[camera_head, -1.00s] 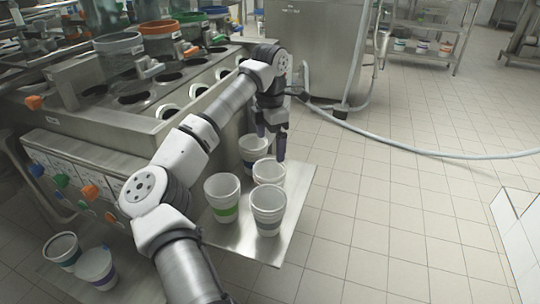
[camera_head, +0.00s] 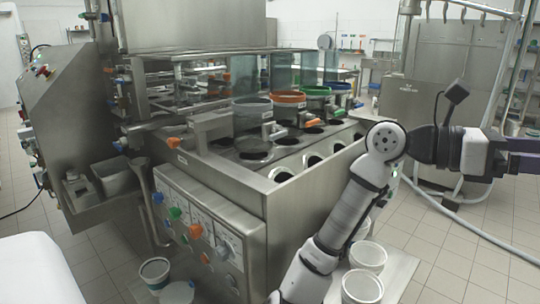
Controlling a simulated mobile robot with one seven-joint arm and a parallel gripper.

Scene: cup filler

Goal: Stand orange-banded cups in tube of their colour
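The orange-rimmed tube (camera_head: 288,99) stands on top of the filling machine, in a row with a grey-rimmed tube (camera_head: 252,103), a green-rimmed tube (camera_head: 316,92) and a blue-rimmed tube (camera_head: 340,88). White cups stand on the metal shelf (camera_head: 400,270) at lower right: one cup (camera_head: 368,257) behind another cup (camera_head: 362,288). No orange band shows on them; my arm hides part of this group. My gripper (camera_head: 525,153) is stretched to the right, level, above and away from the cups. Its fingers run to the picture's edge, so their opening and any held thing are unclear.
Two more cups, one dark-banded (camera_head: 154,272) and one cut off by the frame (camera_head: 178,293), stand low at the left. The machine's front has coloured knobs (camera_head: 196,231). A hose (camera_head: 470,226) curves over the floor at right. Tiled floor is open there.

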